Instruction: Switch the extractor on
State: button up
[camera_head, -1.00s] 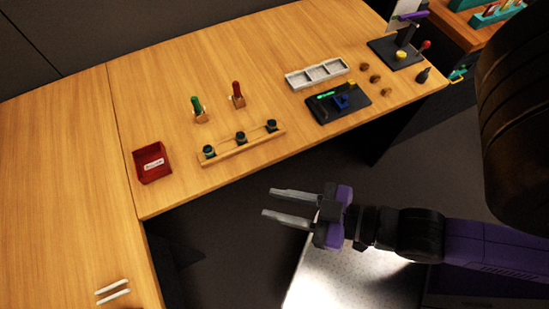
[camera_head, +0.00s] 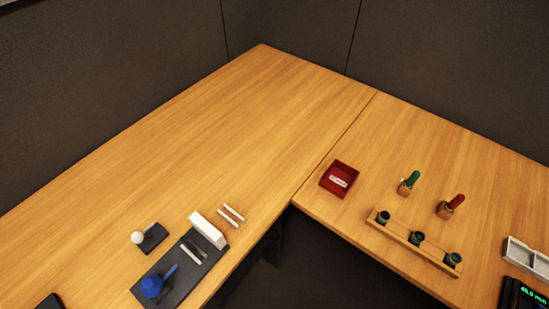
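I see nothing in the head view that I can clearly identify as the extractor or its switch. A white ball on a small black base (camera_head: 149,238) sits on the left table. Beside it lies a black mat (camera_head: 186,285) carrying a blue round piece with a handle (camera_head: 153,286), a white block (camera_head: 207,230) and small dark and white pieces. A dark object (camera_head: 49,302) is cut off at the bottom left edge; I cannot tell what it is. My gripper is out of the picture.
Two white sticks (camera_head: 231,215) lie near the left table's front edge. A red bin (camera_head: 339,179), green-handled (camera_head: 410,181) and red-handled (camera_head: 452,206) tools, a wooden rack (camera_head: 400,236) and a lit green display (camera_head: 533,295) are on the right table. The rear left tabletop is clear.

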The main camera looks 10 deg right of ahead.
aim_at(136, 237)
jog(key=u, duration=1.1)
